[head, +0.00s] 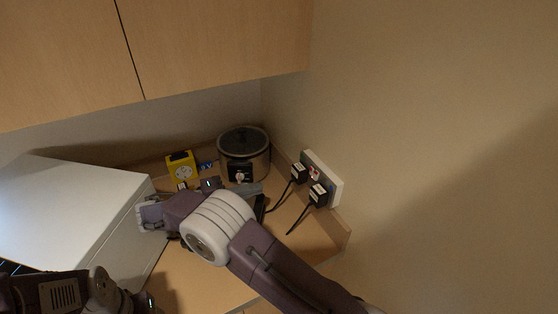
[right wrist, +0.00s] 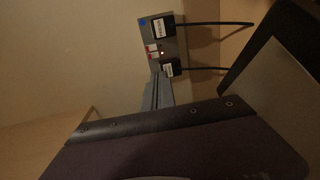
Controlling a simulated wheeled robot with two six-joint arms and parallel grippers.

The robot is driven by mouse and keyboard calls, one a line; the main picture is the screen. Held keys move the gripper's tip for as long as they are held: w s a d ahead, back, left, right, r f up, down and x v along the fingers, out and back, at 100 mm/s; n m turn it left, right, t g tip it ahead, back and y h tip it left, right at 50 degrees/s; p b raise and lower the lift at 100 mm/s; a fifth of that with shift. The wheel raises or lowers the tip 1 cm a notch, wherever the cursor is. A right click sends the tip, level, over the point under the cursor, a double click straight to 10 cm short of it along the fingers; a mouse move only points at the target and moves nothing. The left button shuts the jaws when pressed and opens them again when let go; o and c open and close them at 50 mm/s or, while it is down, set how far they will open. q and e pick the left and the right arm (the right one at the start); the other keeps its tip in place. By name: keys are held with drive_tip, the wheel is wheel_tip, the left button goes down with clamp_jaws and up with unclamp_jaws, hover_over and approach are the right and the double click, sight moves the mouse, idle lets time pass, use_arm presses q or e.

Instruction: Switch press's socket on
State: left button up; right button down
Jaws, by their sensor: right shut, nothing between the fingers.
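A wall socket plate (head: 338,187) is on the right wall, with a black plug (head: 299,173) and a second black plug (head: 318,194) in it. In the right wrist view the plate (right wrist: 176,48) shows both plugs with white labels too small to read. Between them are white-and-red rocker switches (right wrist: 152,50) and a small red light. I cannot tell which plug is the press's or each switch's position. My right gripper (head: 256,188) is shut and empty, left of the plate. Its fingers (right wrist: 158,82) point at the plate and overlap its lower edge in the picture; contact is unclear.
A slow cooker (head: 243,150) stands in the counter corner, with a yellow device (head: 181,172) left of it. A large white box-shaped appliance (head: 80,195) fills the left. Black cords hang from the plugs to the counter (head: 300,243). Wooden cupboards (head: 210,45) hang above.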

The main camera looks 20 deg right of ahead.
drive_tip(key=s+d+r, duration=0.1)
drive_tip(key=s+d, duration=0.1)
drive_tip(key=s, duration=0.2)
use_arm(q)
drive_tip(key=shift+s+d+f+b, duration=0.2)
drive_tip(key=shift+s+b, duration=0.15)
drive_tip(key=shift+s, duration=0.15)
drive_tip(key=shift+s+d+f+b, duration=0.15)
drive_tip(key=shift+s+b, duration=0.2)
drive_tip(key=shift+s, duration=0.1)
drive_tip(key=shift+s+d+f+b, duration=0.15)
drive_tip(key=shift+f+b, duration=0.5)
drive_tip(key=shift+b, duration=0.05)
use_arm(e)
approach(314, 179)
drive_tip(key=d, duration=0.5)
drive_tip(key=shift+w+d+f, duration=0.35)
drive_tip(key=shift+d, duration=0.55)
use_arm(q)
drive_tip(key=shift+s, duration=0.1)
